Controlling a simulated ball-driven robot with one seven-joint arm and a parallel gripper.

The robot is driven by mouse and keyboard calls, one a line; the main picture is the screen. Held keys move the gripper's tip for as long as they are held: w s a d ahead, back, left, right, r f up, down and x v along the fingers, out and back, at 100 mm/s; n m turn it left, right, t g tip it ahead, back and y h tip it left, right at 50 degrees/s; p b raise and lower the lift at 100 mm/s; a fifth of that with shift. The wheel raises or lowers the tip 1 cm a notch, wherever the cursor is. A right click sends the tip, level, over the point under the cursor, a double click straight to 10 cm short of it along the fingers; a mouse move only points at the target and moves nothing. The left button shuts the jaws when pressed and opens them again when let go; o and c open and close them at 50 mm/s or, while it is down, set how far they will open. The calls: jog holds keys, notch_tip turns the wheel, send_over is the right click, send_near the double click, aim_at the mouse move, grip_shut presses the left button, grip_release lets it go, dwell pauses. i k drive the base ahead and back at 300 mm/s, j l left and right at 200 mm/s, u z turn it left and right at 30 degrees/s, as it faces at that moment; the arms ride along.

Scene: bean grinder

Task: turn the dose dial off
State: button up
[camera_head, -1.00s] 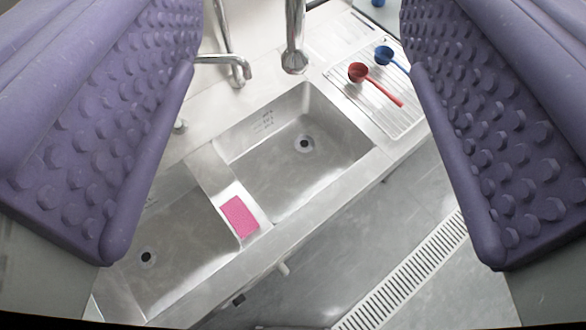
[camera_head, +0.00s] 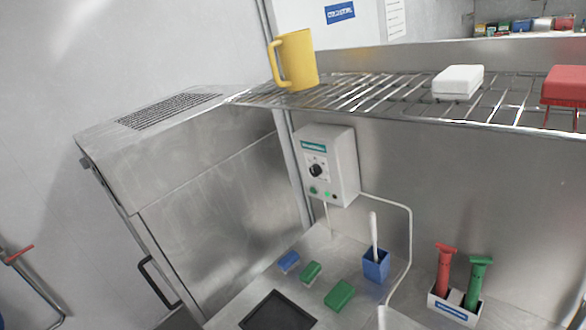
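Small green and dark buttons or lights sit below the dial. No part of my gripper shows in this view, and nothing covers the dial.
A wire shelf (camera_head: 380,96) above the box holds a yellow mug (camera_head: 297,60), a white block (camera_head: 458,81) and a red one. A blue cup (camera_head: 376,266), green blocks and a tool holder (camera_head: 453,306) stand on the counter below. A steel cabinet (camera_head: 220,190) stands left.

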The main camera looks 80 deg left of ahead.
aim_at(315, 170)
jog(key=u, duration=1.8)
